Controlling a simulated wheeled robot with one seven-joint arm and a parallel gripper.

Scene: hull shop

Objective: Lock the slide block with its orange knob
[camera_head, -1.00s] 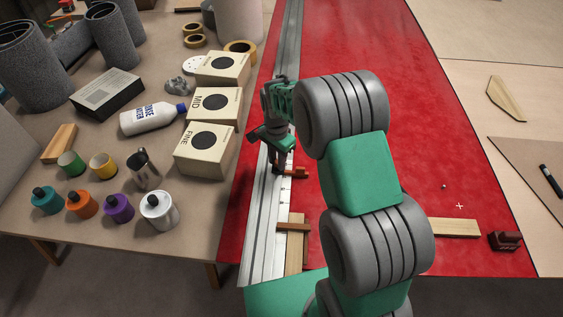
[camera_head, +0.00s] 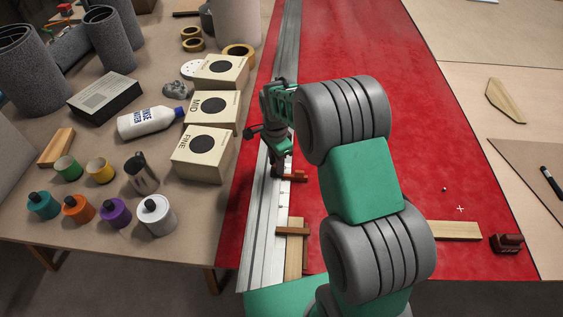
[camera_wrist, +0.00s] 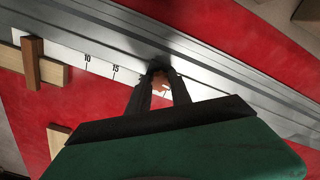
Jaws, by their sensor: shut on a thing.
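My gripper (camera_wrist: 158,88) points down at the metal rail and is shut on the small orange knob (camera_wrist: 160,79), which shows between the fingertips in the wrist view. In the head view my gripper (camera_head: 281,166) is over the rail's right side, beside the printed scale. The dark slide block (camera_head: 277,173) shows only in part there, below the fingers. The rail (camera_head: 263,230) runs from front to back along the red panel. I cannot tell the knob's turn angle.
A pale wood strip (camera_head: 293,262) with a brown crosspiece (camera_head: 292,230) lies beside the rail's near end. A brown piece (camera_head: 295,177) sits close right of my gripper. Boxes (camera_head: 203,155) and paint pots (camera_head: 156,215) crowd the left table. The red panel (camera_head: 430,130) is mostly clear.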

